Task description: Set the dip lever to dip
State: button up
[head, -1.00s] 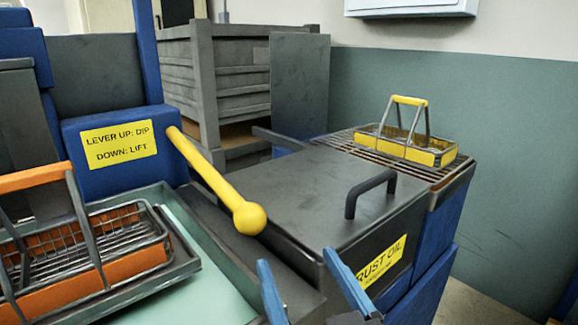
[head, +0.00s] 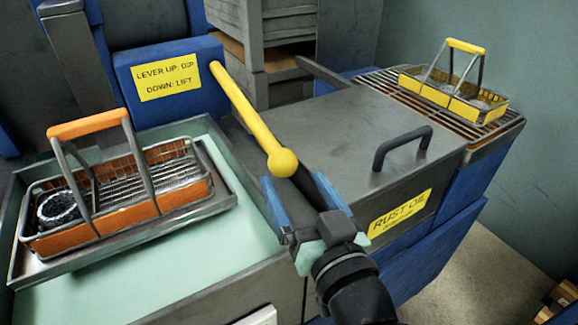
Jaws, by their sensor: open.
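The dip lever (head: 246,110) is a yellow rod with a round ball knob (head: 282,163). It slopes down and to the right from a blue housing (head: 160,102). A yellow label (head: 167,78) on the housing reads "LEVER UP: DIP, DOWN: LIFT". My gripper (head: 290,187) is open, with blue fingers, just below the knob in the picture. The fingers appear to lie on either side of the knob's lower edge; I cannot tell whether they touch it.
An orange basket (head: 180,196) with a metal ring stands on a tray at left. A closed dark lid with a handle (head: 402,146) covers the rust oil tank (head: 404,212) at right. A yellow basket (head: 452,88) sits on a grate behind it.

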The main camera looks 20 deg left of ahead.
aim_at(288, 171)
jog(key=shift+x, duration=2.1)
jog(key=shift+d, duration=0.1)
grip_shut()
